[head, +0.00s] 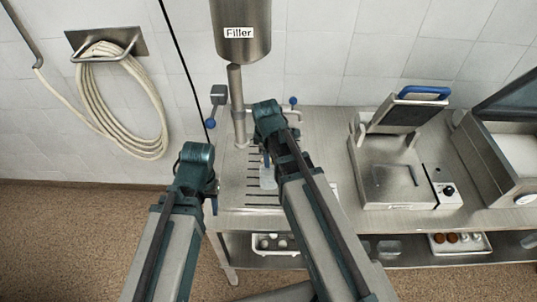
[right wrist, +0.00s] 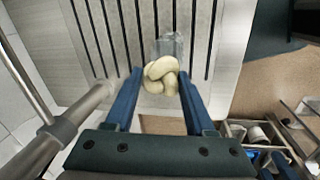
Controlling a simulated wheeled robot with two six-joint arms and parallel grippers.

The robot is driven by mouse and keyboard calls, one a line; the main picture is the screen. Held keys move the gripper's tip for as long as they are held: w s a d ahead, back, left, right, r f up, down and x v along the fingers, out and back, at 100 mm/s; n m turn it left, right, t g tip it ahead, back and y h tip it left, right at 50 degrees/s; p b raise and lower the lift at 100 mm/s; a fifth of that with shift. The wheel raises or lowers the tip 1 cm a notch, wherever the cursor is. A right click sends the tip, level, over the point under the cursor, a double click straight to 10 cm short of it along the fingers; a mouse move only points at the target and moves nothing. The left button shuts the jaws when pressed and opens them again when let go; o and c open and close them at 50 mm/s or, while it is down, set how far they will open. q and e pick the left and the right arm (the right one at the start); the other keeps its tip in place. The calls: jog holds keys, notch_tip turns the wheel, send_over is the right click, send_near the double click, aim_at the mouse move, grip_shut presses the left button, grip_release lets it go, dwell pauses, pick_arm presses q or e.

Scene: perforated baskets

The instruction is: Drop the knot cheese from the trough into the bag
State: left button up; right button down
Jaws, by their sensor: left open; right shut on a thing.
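The knot cheese (right wrist: 161,76) is a pale yellow knotted piece between the blue fingertips of my right gripper (right wrist: 160,92), which is shut on it. A clear bag (right wrist: 172,45) shows just beyond the cheese in the right wrist view, and the cheese partly overlaps it there. In the head view the bag (head: 268,178) stands on the slotted counter, and my right arm hides the cheese and most of the right gripper. My left gripper (head: 214,200) is open and empty at the counter's left edge. I cannot clearly make out the trough.
A steel filler (head: 241,35) with a pipe stands over the slotted part of the counter (head: 325,125). A hinged press machine (head: 395,180) is to the right. Trays with small items, one a white tray (head: 460,250), sit on the lower shelf. A hose (head: 110,100) hangs at the left.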

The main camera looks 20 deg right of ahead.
jog(key=shift+f+b, duration=1.6)
jog(key=shift+f, duration=0.45)
grip_release()
jog(key=shift+r, duration=0.1)
jog(key=shift+r+p, duration=4)
jog(key=shift+p, duration=0.1)
jog(key=shift+f, duration=0.1)
